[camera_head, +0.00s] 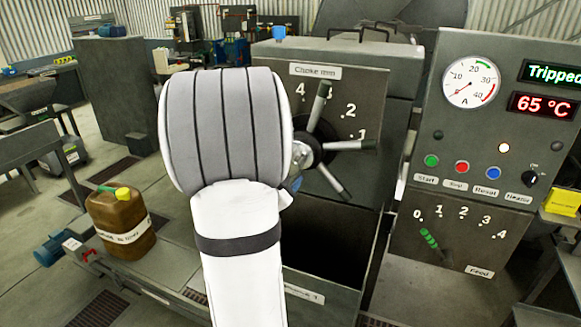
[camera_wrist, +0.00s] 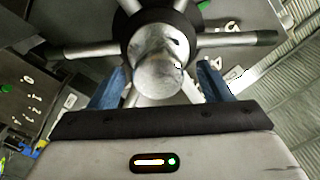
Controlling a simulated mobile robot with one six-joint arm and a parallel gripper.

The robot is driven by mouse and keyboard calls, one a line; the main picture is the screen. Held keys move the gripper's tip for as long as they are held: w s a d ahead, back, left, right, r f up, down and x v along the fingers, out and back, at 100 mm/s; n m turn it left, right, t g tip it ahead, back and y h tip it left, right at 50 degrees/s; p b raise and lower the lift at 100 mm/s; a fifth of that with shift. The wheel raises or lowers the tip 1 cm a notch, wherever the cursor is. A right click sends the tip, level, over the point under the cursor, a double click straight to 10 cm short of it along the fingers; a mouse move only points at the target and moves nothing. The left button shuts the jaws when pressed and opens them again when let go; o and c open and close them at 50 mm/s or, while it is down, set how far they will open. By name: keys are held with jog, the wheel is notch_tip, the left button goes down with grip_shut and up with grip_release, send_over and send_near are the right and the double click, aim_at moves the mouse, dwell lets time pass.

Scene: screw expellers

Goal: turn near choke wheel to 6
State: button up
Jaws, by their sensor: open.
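The near choke wheel (camera_head: 352,145) is on a dark panel, with metal spokes and grey grips around a black hub. In the head view, spokes point up, right and lower right; my arm hides its left side. The dial numbers 4, 2 and 1 show around it. In the wrist view the wheel (camera_wrist: 238,40) fills the top, its rounded metal hub end pointing at the camera. My gripper (camera_wrist: 157,80) is open, its blue fingers on either side of the hub end; contact cannot be told. In the head view the gripper is mostly hidden behind my white arm.
A control panel (camera_head: 470,215) with buttons, a gauge and a "Tripped" display stands right of the wheel. A green feed lever (camera_head: 428,238) is below it. A brown canister (camera_head: 122,218) stands at the left. A dark opening (camera_head: 335,245) lies below the wheel.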

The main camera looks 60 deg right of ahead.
jog(key=a, duration=0.3)
jog(key=shift+s+a+b, duration=0.3)
jog(key=shift+s+a, duration=0.05)
jog(key=shift+a, duration=0.05)
jog(key=s+a+f+n+y+b, duration=0.1)
jog(key=a+f+n+y, duration=0.2)
jog(key=a+n, duration=0.6)
jog(key=s+a+f+n+g+y+b, duration=0.1)
jog(key=a+f+n+y, duration=0.2)
jog(key=a+n, duration=0.6)
jog(key=s+a+f+n+g+y+b, duration=0.1)
jog(key=a+n+y, duration=0.5)
jog(key=n, duration=0.9)
jog(key=a+f+b, duration=0.1)
jog(key=a, duration=0.2)
jog(key=shift+s+f+n, duration=0.2)
jog(key=shift+f+n, duration=0.2)
jog(key=a+m+y, duration=0.2)
jog(key=a+m, duration=0.1)
jog(key=a, duration=0.1)
jog(key=a+m+t+y, duration=0.1)
jog(key=a+m, duration=0.2)
jog(key=a, duration=0.1)
jog(key=w+a+m+t+y, duration=0.1)
jog(key=a+m+y, duration=0.1)
jog(key=a, duration=0.3)
jog(key=shift+r+m+y+b, duration=0.25)
jog(key=shift+m+y+b, duration=0.1)
jog(key=shift+m, duration=0.25)
jog(key=shift+c, duration=0.2)
